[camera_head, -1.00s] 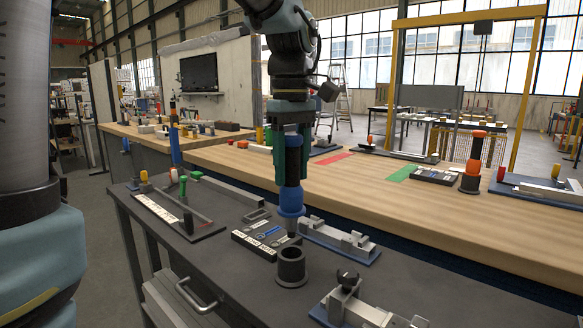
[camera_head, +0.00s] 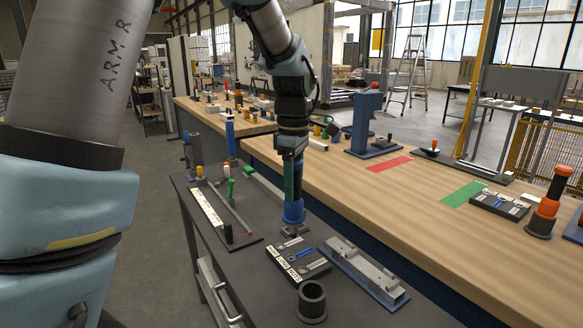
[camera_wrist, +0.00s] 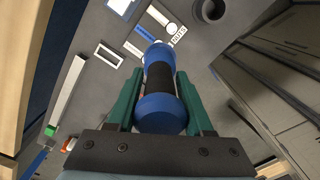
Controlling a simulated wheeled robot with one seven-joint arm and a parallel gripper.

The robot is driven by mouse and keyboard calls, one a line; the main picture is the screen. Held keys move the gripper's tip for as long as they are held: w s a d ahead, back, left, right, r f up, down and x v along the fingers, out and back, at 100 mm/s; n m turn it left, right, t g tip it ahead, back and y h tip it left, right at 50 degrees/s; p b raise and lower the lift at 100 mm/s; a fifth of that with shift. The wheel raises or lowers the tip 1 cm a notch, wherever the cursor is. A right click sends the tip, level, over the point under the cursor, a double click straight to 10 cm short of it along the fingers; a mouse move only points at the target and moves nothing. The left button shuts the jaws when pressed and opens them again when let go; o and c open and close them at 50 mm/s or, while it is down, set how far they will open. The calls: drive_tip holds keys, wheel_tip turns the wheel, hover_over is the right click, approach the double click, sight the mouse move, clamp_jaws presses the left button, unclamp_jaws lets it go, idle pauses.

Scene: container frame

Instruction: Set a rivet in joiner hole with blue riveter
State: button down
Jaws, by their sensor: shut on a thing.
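My gripper (camera_head: 292,180) is shut on the blue riveter (camera_head: 293,212), which has blue ends and a black middle. It hangs upright over the dark bench, behind the labelled parts tray (camera_head: 297,263). In the wrist view the riveter (camera_wrist: 160,112) lies between the two green fingers, its far end pointing to the bench. A small metal frame (camera_head: 293,231) shows just below the riveter's tip; I cannot tell the gap. The black holder cup (camera_head: 312,302) stands empty in front. A silver fixture on a blue base (camera_head: 365,272) is to the right. Which part has the joiner hole is unclear.
The wooden bench (camera_head: 400,205) behind holds red (camera_head: 390,164) and green (camera_head: 463,194) patches, an orange riveter (camera_head: 549,205) and a blue stand (camera_head: 366,125). A drawer handle juts from the bench front.

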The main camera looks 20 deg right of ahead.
sight(291, 215)
drive_tip(key=shift+w, duration=0.25)
drive_tip(key=shift+w+a+f, duration=0.15)
drive_tip(key=shift+f, duration=0.1)
wheel_tip(291, 215, down, 5)
drive_tip(key=b, duration=0.4)
drive_tip(key=shift+r, duration=0.1)
drive_tip(key=shift+f+b, duration=0.5)
drive_tip(key=shift+f, duration=1.15)
idle(1.1)
drive_tip(key=shift+r, duration=0.1)
drive_tip(key=shift+r+p, duration=3.35)
drive_tip(key=shift+r, duration=0.4)
